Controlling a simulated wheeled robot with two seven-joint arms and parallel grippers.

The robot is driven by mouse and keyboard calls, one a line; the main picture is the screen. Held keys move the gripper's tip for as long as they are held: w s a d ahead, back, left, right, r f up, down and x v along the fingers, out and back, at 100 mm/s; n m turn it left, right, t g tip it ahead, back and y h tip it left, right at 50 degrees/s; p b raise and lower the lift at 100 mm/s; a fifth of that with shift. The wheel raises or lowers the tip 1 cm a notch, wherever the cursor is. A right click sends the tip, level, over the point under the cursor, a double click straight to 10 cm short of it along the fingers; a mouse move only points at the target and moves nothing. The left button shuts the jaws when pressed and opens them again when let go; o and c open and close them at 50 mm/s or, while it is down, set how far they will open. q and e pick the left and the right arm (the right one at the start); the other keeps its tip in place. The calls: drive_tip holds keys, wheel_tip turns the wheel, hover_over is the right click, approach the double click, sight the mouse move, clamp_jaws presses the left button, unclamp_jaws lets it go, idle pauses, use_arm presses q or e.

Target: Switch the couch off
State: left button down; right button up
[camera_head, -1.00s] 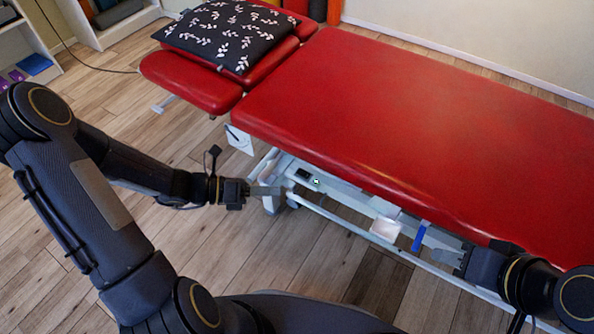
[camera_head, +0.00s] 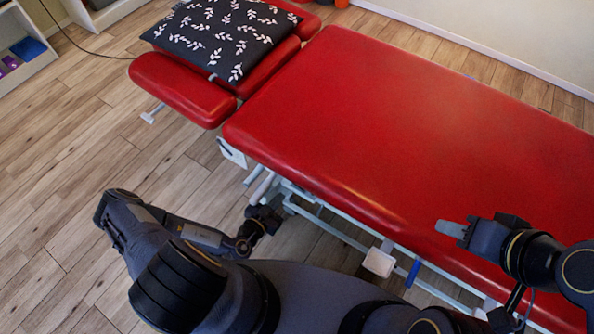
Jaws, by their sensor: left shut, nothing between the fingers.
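The red treatment couch (camera_head: 370,130) runs from the upper left to the right edge in the head view. A small white box (camera_head: 232,152) hangs under its near left corner. A white square pad (camera_head: 380,262) and a blue lever-like part (camera_head: 413,272) sit low on its pale frame (camera_head: 335,232). My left gripper (camera_head: 268,208) is shut and empty, low beside the frame's left end; its fingertips are hard to make out. I cannot tell whether it touches the frame. My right gripper (camera_head: 452,229) is over the couch's near edge, and its finger gap does not show. No switch is clearly visible.
A black leaf-patterned cushion (camera_head: 225,36) lies on the couch's head end. A shelf unit (camera_head: 20,50) stands at the upper left, with a cable on the floor near it. The wooden floor (camera_head: 90,180) left of the couch is clear.

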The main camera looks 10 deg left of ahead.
use_arm(q)
drive_tip(key=shift+w, duration=0.1)
drive_tip(key=b, duration=0.3)
hover_over(293, 186)
drive_tip(key=s, duration=0.2)
wheel_tip(293, 186, down, 2)
drive_tip(key=f, duration=0.1)
drive_tip(key=shift+w+d+f+b, duration=0.15)
drive_tip(key=shift+f+b, duration=0.2)
drive_tip(key=shift+f, duration=0.5)
drive_tip(key=shift+w+d+f+b, duration=0.15)
drive_tip(key=shift+f+b, duration=0.2)
drive_tip(key=shift+f, duration=0.5)
drive_tip(key=shift+s, duration=0.1)
